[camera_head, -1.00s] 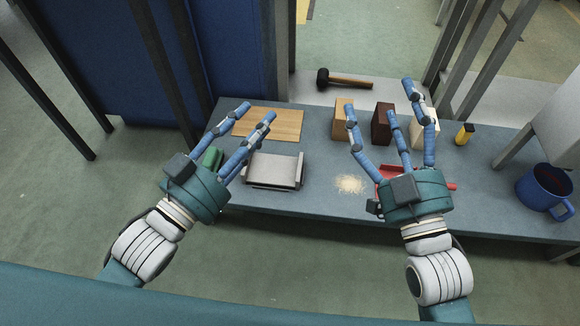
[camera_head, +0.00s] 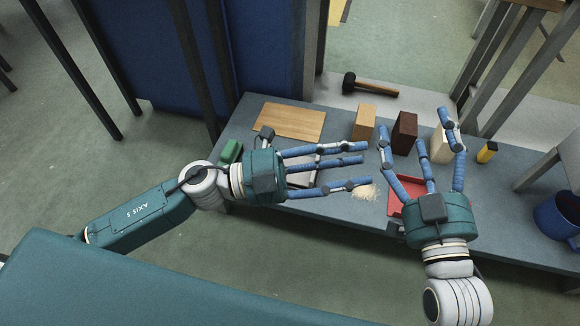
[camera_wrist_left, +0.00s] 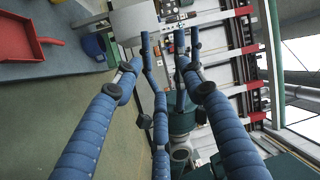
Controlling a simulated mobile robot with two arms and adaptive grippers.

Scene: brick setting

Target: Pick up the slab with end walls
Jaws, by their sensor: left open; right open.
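The slab with end walls is a light grey piece (camera_head: 302,178) on the grey bench, mostly hidden under my left gripper in the head view. My left gripper (camera_head: 352,165) is open, its blue fingers stretched to the right above the slab and past it. Its open fingers also fill the left wrist view (camera_wrist_left: 170,60), where I cannot make out the slab. My right gripper (camera_head: 418,140) is open and empty, to the right of the slab, over the red dustpan (camera_head: 405,193).
A wooden board (camera_head: 290,121), a mallet (camera_head: 370,86), a tan block (camera_head: 364,122), a dark brown block (camera_head: 404,132), a cream block (camera_head: 440,148), a yellow-and-black item (camera_head: 487,153) and a blue mug (camera_head: 558,215) surround the work area. Pale crumbs (camera_head: 365,192) lie beside the dustpan.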

